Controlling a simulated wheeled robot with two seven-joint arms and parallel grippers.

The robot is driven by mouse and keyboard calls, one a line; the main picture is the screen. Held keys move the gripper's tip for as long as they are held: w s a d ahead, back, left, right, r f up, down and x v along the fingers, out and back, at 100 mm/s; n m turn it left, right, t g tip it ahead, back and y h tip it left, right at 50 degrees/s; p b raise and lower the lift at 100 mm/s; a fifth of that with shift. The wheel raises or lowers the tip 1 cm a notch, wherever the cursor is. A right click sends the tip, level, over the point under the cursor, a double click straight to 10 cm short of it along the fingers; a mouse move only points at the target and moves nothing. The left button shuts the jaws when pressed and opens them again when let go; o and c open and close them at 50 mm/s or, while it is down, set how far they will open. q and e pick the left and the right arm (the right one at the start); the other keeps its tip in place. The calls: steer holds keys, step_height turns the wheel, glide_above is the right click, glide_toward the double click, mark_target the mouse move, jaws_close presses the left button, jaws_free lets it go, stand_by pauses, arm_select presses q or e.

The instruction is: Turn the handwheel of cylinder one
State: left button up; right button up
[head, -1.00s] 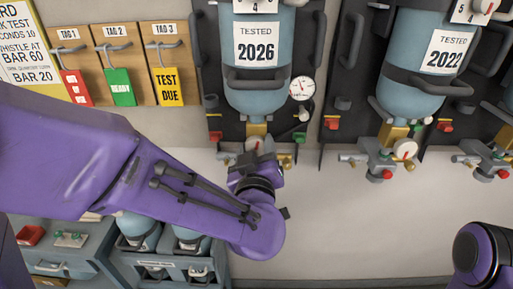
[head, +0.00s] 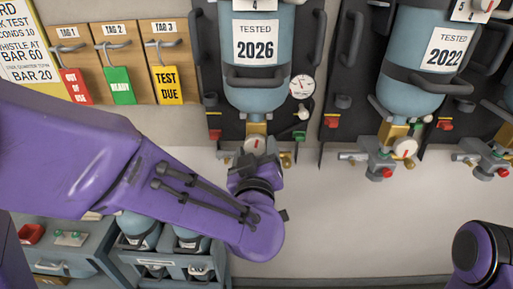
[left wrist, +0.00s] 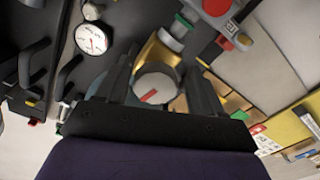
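A blue cylinder (head: 257,95) labelled TESTED 2026 hangs upright on a dark wall plate, with its valve at the bottom. Its number plate is cut off at the top, so I cannot tell its full marking. The round grey handwheel (head: 254,146) with a red mark sits under the brass valve neck. My left gripper (head: 255,163) is just below and in front of it. In the left wrist view the handwheel (left wrist: 155,88) lies between the fingers of my left gripper (left wrist: 160,75), which stand apart with narrow gaps beside it. My right gripper is out of view.
A pressure gauge (head: 302,87) sits right of the cylinder. A second cylinder (head: 425,65) labelled 2022 hangs to the right. Tags (head: 118,85) hang on wooden boards at left. A grey rack (head: 175,262) with cylinders stands below. The wall at lower centre right is bare.

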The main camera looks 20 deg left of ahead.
arm_select(q)
steer(key=shift+w+r, duration=0.15)
steer(key=shift+r, duration=0.05)
